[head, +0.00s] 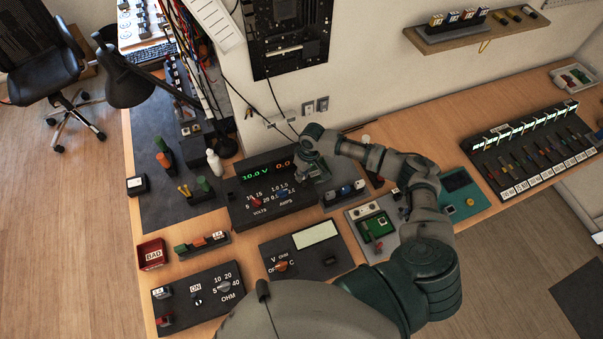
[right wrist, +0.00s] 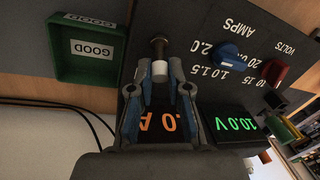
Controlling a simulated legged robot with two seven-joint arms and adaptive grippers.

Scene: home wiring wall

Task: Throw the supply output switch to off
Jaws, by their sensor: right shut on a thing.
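The power supply (head: 247,208) is a dark box on the bench with a lit display, green 10.0 V and orange 0.0. Its red volts knob (head: 257,202) and blue amps knob (head: 280,194) show beside the display. My right gripper (head: 316,176) is over the supply's right end and hides the output switch in the head view. In the right wrist view, the output switch lever (right wrist: 158,52), brown with a white tip, stands between the fingertips of my right gripper (right wrist: 159,74). The fingers are closed around its tip. I cannot tell its on or off position. My left gripper is out of view.
A green GOOD tray (right wrist: 88,72) lies beside the supply in the wrist view. A meter box (head: 305,258), an OHM box (head: 205,296) and a red BAD tray (head: 151,254) stand nearer. A white bottle (head: 214,163) and black lamp (head: 130,82) are to the left.

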